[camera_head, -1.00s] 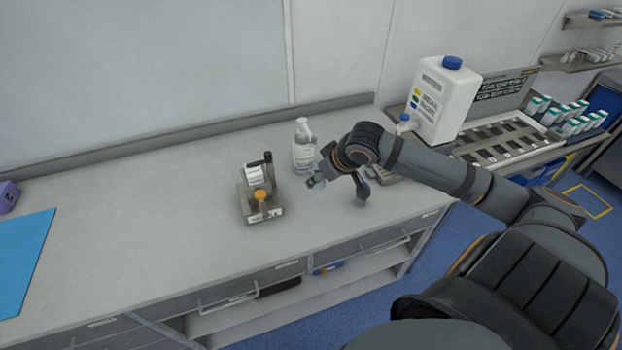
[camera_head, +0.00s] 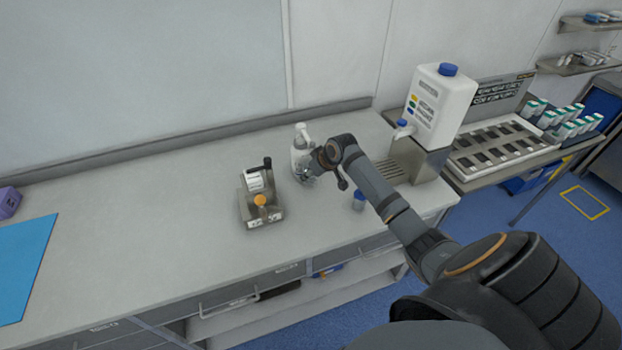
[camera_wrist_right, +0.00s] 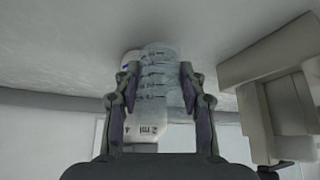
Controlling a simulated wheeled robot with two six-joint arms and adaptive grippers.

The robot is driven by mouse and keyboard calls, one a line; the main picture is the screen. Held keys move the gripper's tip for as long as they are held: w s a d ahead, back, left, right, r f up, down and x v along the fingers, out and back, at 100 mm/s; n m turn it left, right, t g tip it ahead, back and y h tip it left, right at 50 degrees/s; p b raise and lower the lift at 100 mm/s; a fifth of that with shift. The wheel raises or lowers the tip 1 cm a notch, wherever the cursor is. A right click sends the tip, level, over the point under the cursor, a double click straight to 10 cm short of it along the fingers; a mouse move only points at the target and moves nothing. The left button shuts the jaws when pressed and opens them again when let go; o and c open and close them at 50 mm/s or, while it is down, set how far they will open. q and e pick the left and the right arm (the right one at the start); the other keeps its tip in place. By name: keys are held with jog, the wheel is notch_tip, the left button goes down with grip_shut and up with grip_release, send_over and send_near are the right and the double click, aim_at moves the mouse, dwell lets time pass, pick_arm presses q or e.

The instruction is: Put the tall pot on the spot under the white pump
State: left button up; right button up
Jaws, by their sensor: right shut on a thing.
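A clear bottle with a white pump head (camera_head: 301,132) stands on the bench, partly hidden by my right gripper. My right gripper (camera_head: 306,172) is low over the bench at this bottle. In the right wrist view its fingers (camera_wrist_right: 160,95) are shut on a translucent pot (camera_wrist_right: 158,75) with graduation marks. A whitish marked surface shows behind the pot; I cannot tell whether it belongs to the bottle. A small blue-capped pot (camera_head: 360,200) stands to the right of the gripper, under my forearm. My left gripper is not in view.
A white jug (camera_head: 436,105) with a white tap (camera_head: 403,128) sits on a steel stand with a grille (camera_head: 392,172). A steel device (camera_head: 260,200) with an orange knob stands left of my gripper. A blue mat (camera_head: 25,260) lies far left. The bench between is clear.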

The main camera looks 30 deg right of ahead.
notch_tip(320, 180, down, 2)
jog(key=shift+f+p, duration=0.15)
jog(key=shift+p, duration=0.25)
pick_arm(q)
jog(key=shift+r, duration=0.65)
pick_arm(e)
jog(key=shift+f, duration=0.2)
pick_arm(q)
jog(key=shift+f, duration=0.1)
pick_arm(e)
jog(key=shift+f, duration=0.1)
jog(key=o, duration=1.3)
jog(key=shift+s+r, duration=0.15)
jog(key=shift+r, duration=0.1)
pick_arm(q)
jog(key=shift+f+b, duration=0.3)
jog(key=shift+b, duration=0.2)
pick_arm(e)
jog(key=shift+v, duration=5.85)
